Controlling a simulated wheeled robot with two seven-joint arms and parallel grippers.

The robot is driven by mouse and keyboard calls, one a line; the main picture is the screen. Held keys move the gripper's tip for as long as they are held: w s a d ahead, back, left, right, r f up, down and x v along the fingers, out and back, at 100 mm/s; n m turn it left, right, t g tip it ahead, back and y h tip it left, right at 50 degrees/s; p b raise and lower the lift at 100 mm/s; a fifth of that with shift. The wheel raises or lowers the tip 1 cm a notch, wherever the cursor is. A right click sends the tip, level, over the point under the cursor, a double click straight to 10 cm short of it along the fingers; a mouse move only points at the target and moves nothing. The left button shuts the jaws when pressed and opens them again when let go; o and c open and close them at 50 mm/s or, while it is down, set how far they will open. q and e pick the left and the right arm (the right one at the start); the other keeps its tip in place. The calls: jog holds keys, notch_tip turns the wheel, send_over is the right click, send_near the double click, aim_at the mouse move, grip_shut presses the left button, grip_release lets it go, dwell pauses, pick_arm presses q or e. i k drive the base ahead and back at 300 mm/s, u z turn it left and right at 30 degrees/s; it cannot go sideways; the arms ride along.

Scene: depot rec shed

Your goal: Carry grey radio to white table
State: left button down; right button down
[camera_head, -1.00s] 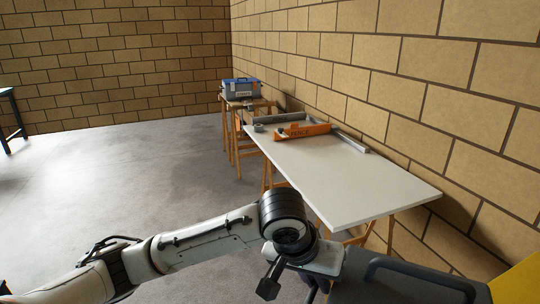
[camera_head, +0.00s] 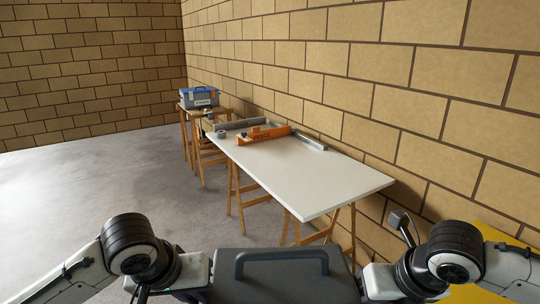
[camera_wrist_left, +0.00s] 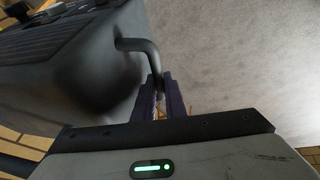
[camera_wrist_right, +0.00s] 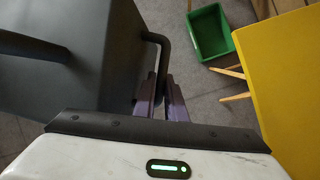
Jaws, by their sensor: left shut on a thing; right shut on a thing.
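The grey radio (camera_head: 286,282) is a dark grey box with a bar handle on top, held in front of me at the bottom of the head view. My left gripper (camera_wrist_left: 160,92) is shut on a dark bar at its left side. My right gripper (camera_wrist_right: 161,92) is shut on a similar bar at its right side. The fingertips are hidden in the head view. The radio's body fills the left of both wrist views (camera_wrist_left: 85,65) (camera_wrist_right: 60,60). The white table (camera_head: 300,178) stands ahead beyond the radio, its near part bare.
An orange tool (camera_head: 264,134), a grey bar (camera_head: 308,144) and a grey channel (camera_head: 240,124) lie at the table's far end. A blue-lidded toolbox (camera_head: 200,97) stands behind. The brick wall runs along the right. A yellow surface (camera_wrist_right: 280,85) and green bin (camera_wrist_right: 210,32) are at my right.

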aim_at(297, 174)
jog(key=u, duration=0.5)
jog(key=i, duration=0.9)
jog(key=u, duration=0.4)
jog(key=i, duration=2)
jog(key=z, duration=1.15)
jog(key=i, duration=0.5)
jog(key=z, duration=0.9)
jog(key=i, duration=0.35)
jog(key=z, duration=0.2)
